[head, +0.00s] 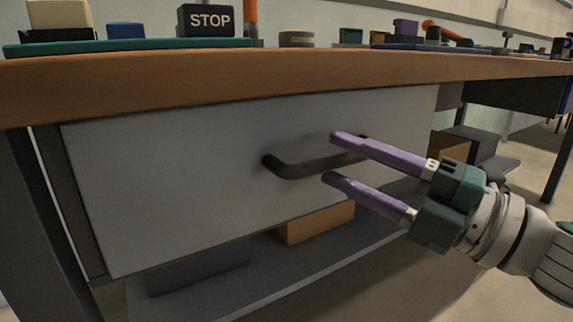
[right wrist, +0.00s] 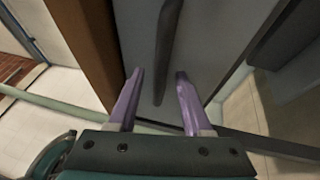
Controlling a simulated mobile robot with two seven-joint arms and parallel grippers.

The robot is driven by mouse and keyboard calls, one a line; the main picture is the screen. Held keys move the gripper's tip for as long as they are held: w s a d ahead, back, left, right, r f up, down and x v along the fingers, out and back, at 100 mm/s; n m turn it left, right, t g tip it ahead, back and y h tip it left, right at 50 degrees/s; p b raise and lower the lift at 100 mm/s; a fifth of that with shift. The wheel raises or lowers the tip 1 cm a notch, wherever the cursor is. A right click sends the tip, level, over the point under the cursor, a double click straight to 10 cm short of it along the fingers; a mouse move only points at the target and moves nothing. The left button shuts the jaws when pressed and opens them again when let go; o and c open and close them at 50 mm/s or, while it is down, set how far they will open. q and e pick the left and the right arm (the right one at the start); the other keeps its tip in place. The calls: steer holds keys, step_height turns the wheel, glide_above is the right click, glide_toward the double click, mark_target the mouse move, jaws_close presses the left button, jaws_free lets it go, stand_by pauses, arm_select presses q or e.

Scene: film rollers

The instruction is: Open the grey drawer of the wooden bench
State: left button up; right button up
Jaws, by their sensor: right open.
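The grey drawer (head: 180,175) sits under the wooden bench top (head: 230,82) and its front looks flush and closed. A dark bar handle (head: 300,168) runs across the middle of the drawer front. My right gripper (head: 332,158) is open in front of the handle's right part, one finger above and one below its line. In the right wrist view the handle (right wrist: 167,45) lies between the lines of the two fingers (right wrist: 160,78), just beyond the tips. Nothing is between the fingers. My left gripper is not in view.
On the bench stand a black STOP block (head: 206,20), a teal mat (head: 130,46) and several small blocks. A lower shelf (head: 270,277) holds an orange-brown box (head: 315,222) and a dark box (head: 198,268). Open floor lies to the right.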

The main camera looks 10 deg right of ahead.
steer(key=shift+x, duration=0.85)
jaws_close()
stand_by(0.8)
